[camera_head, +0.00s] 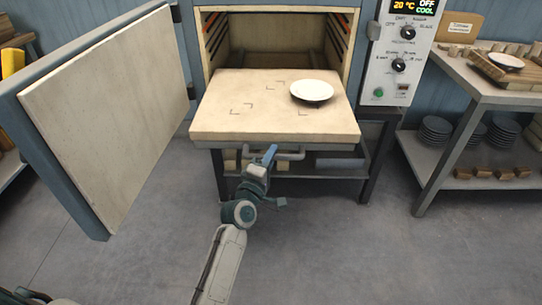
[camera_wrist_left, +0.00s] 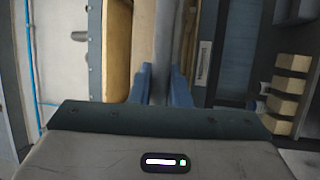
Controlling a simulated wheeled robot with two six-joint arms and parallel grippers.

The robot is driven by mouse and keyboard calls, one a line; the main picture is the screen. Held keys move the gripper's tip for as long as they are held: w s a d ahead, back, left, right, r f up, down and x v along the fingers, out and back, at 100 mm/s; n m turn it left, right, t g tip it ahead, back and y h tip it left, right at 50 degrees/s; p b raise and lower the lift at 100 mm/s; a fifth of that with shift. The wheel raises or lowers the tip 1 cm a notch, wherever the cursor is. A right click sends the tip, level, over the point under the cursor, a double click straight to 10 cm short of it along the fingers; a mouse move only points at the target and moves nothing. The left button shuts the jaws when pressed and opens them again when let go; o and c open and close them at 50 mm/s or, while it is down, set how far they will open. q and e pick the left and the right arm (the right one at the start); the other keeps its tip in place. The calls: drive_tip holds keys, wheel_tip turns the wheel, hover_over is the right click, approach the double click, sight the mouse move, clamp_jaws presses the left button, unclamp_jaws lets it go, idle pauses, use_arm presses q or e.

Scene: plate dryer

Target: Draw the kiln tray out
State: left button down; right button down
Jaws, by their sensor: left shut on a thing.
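The kiln tray (camera_head: 230,122) is a thick cream slab that sticks out of the front of the open kiln (camera_head: 272,38). A white plate (camera_head: 312,91) lies on its right half. A grey bar handle (camera_head: 291,155) runs under the tray's front edge. My left gripper (camera_head: 268,158) is shut on this handle, below the middle of the front edge. In the left wrist view the two blue fingers (camera_wrist_left: 161,85) stand on either side of the grey bar. My right gripper does not show in either view.
The kiln door (camera_head: 105,105) stands wide open at the left. A control panel (camera_head: 396,55) reads 20 °C and OFF, COOL. At the right, a bench (camera_head: 455,82) holds boards and small pieces, with stacked dark plates (camera_head: 436,130) below. The floor (camera_head: 330,245) in front is clear.

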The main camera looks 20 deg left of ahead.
use_arm(q)
drive_tip(key=c, duration=1.4)
unclamp_jaws()
drive_tip(key=shift+o, duration=0.2)
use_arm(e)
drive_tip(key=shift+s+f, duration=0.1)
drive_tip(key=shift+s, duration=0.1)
use_arm(q)
drive_tip(key=shift+s, duration=0.1)
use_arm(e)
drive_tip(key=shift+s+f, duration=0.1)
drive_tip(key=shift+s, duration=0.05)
